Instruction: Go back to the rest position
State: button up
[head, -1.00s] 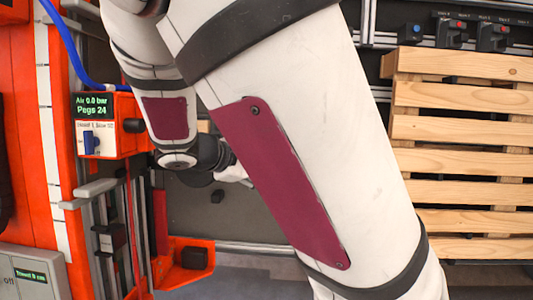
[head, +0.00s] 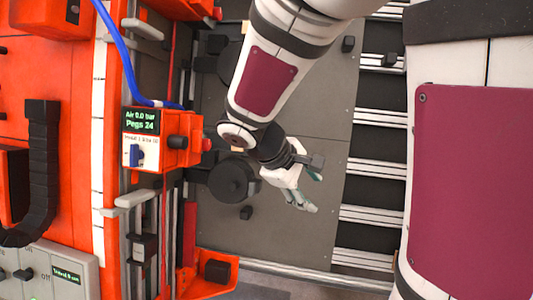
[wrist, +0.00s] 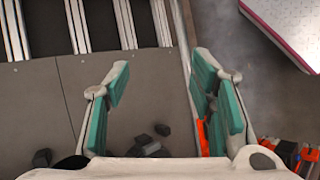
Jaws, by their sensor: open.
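My gripper (head: 308,188) is in the middle of the head view, over the grey plate floor of the line. In the wrist view my gripper (wrist: 160,100) has its two green-padded fingers spread wide apart, with nothing between them. My white arm with dark red panels fills the right side of the head view and hides what lies behind it.
An orange gantry frame (head: 75,120) stands at the left, with a control box (head: 155,140) reading "Air 0.0 bar, Pegs 24". A blue hose (head: 115,50) runs to it. Silver roller rails (head: 375,165) lie right of the grey plate (head: 310,240).

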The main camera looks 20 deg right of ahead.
jog(key=s+a+r+m+t+y+p, duration=0.2)
jog(key=s+r+m+y, duration=0.1)
jog(key=s+r, duration=0.5)
jog(key=s+a+r+m+t+y+p, duration=0.1)
jog(key=s+a+r+m+y+p, duration=0.2)
jog(key=s+r, duration=0.5)
jog(key=shift+s+a+r+m+t+y, duration=0.4)
jog(key=shift+s+m+y, duration=0.1)
jog(key=shift+s+m, duration=0.5)
